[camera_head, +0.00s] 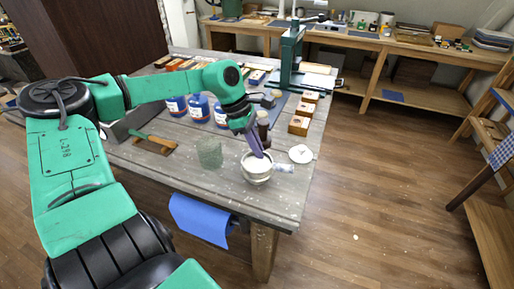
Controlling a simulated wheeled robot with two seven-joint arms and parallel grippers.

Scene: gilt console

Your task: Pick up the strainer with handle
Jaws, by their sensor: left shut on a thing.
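The strainer with handle (257,176) looks like a small round pale metal bowl near the front right corner of the wooden table (220,186). A short pale piece, perhaps its handle, sticks out to its right. My left gripper (258,154) reaches down from above with its purple fingers at the bowl's far rim. The fingers are shut on the strainer and hide part of the rim. The strainer looks at or just above the tabletop; I cannot tell which. My right gripper is not in view.
A greenish glass (209,153) stands left of the strainer, and a small white dish (300,154) lies to its right. A green press (290,58) rises at the back. A blue cloth (200,218) hangs in front.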

